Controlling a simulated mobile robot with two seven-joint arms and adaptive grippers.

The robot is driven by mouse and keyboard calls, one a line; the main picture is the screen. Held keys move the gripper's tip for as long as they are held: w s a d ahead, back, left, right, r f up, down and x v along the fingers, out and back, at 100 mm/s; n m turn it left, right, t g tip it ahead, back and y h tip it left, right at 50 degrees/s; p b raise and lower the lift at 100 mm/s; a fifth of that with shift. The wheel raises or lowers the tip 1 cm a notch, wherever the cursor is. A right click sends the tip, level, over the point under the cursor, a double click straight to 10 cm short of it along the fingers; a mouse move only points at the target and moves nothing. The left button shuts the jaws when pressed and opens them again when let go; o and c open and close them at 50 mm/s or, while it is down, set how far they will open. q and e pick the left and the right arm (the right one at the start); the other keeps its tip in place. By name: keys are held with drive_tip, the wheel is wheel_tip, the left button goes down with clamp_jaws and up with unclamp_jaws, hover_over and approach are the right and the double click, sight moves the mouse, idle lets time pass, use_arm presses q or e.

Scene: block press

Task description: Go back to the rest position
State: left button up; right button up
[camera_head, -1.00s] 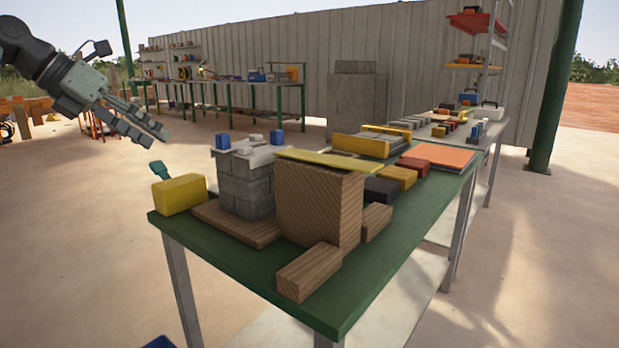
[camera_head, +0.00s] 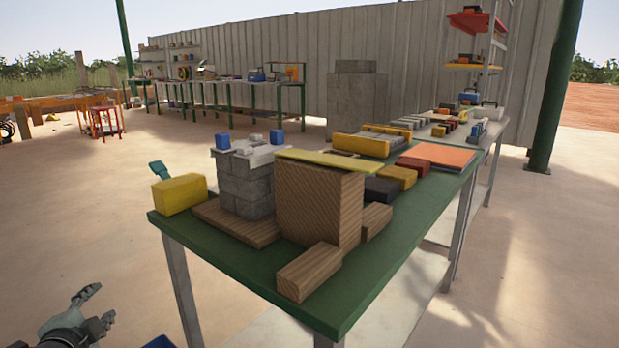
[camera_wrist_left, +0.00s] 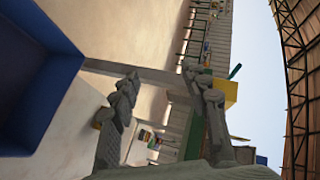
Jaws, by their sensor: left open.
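My left gripper (camera_head: 98,306) is low at the bottom left of the head view, below the level of the green table (camera_head: 241,278) and to its left. Its fingers are apart with nothing between them. In the left wrist view the two fingers of the left gripper (camera_wrist_left: 167,98) also stand apart, with the floor and distant tables behind them. My right gripper is not in view.
The table holds a yellow block (camera_head: 180,194), a grey block stack (camera_head: 245,187), a wooden block (camera_head: 318,207) and several smaller pieces. A blue bin (camera_wrist_left: 38,75) is close in the left wrist view. Open floor lies left of the table.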

use_arm(q)
drive_tip(key=s+a+f+n+g+y, duration=0.2)
drive_tip(key=s+a+f+g, duration=0.3)
drive_tip(key=s, duration=0.6)
drive_tip(key=s+a+f+n+g+y, duration=0.15)
drive_tip(key=s+f+g, duration=0.25)
drive_tip(key=s+f, duration=0.45)
drive_tip(key=s+d+f+n+h, duration=0.2)
drive_tip(key=d+f, duration=0.2)
drive_tip(key=d, duration=0.3)
drive_tip(key=s+d+f+n+g+h+p, duration=0.1)
drive_tip(key=s+d+f+n+h, duration=0.1)
drive_tip(key=d+f, duration=0.2)
drive_tip(key=s+d+f+n+g+h, duration=0.1)
drive_tip(key=d+f, duration=0.4)
drive_tip(key=d, duration=0.5)
drive_tip(key=shift+s+d+n+h+p, duration=0.35)
drive_tip(key=shift+s+n+h, duration=0.3)
drive_tip(key=shift+s, duration=0.45)
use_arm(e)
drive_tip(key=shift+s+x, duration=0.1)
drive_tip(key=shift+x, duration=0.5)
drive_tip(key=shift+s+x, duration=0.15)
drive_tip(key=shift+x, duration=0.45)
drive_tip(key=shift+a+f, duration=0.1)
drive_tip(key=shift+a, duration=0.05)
